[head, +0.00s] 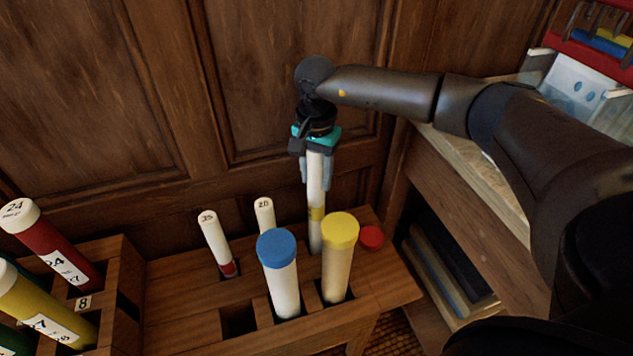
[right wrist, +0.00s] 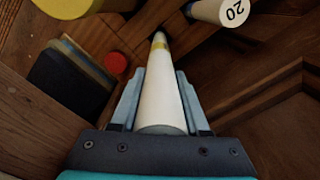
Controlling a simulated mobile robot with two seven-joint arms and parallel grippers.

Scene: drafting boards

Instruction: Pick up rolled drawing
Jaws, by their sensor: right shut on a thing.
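A slim white rolled drawing (head: 315,190) with a yellow band near its lower part stands upright at the back of the wooden rack (head: 185,328). My right gripper (head: 316,172) is shut on its upper part from above, with the pale blue fingers on either side of it. In the right wrist view the rolled drawing (right wrist: 161,95) runs away between the fingers (right wrist: 160,100) toward the rack. Its lower end is partly hidden behind the yellow-capped tube, so I cannot tell whether it is still in its slot. My left gripper is not in view.
A yellow-capped tube (head: 337,270) and a blue-capped tube (head: 280,280) stand just in front. White rolls marked 35 (head: 215,240) and 20 (head: 265,217) stand to the left. A red cap (head: 371,237) is close right. Wood panelling rises behind; a shelf unit (head: 470,200) stands right.

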